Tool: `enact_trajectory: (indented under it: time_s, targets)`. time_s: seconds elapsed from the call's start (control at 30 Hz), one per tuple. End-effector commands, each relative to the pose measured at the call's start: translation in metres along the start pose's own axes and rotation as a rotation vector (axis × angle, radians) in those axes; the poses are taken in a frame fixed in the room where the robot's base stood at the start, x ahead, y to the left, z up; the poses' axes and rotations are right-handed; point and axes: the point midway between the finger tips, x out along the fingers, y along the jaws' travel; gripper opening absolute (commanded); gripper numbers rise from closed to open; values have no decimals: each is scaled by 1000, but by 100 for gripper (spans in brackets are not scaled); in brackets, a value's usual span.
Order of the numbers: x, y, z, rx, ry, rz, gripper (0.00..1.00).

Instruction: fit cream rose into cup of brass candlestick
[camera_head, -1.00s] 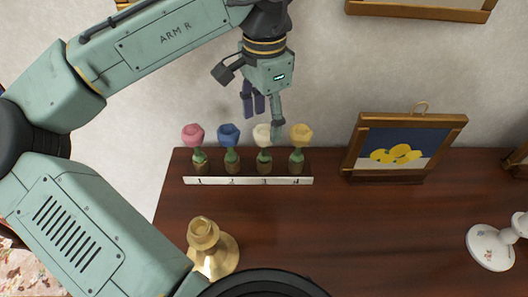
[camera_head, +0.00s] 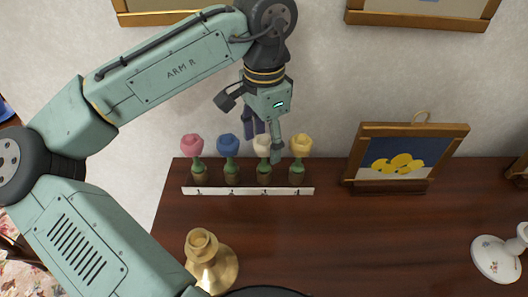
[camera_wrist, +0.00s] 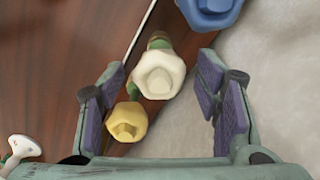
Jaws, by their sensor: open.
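The cream rose (camera_head: 262,146) stands upright in the numbered rack (camera_head: 225,191), third from the left, between a blue and a yellow rose. In the wrist view the cream rose (camera_wrist: 158,74) lies between my open fingers, nearer the left finger, with no contact visible. My gripper (camera_head: 263,143) is open and empty, pointing down at the cream rose; its fingers partly cover the rose in the head view. In the wrist view my gripper (camera_wrist: 165,105) shows both purple pads. The brass candlestick (camera_head: 211,263) stands upright at the front left, its cup (camera_head: 201,240) facing up.
The yellow rose (camera_head: 301,146) is close beside my gripper, with the blue rose (camera_head: 228,146) and pink rose (camera_head: 192,147) to the left. A framed lemon picture (camera_head: 405,155) stands right of the rack. A white floral candlestick (camera_head: 498,255) is at far right. The middle mantel is clear.

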Motion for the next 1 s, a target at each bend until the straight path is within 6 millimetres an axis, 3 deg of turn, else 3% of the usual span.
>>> enact_trajectory:
  time_s: [0.87,1.0]
  targets:
    - [0,0,0,0,0,0,58]
    - [0,0,0,0,0,0,49]
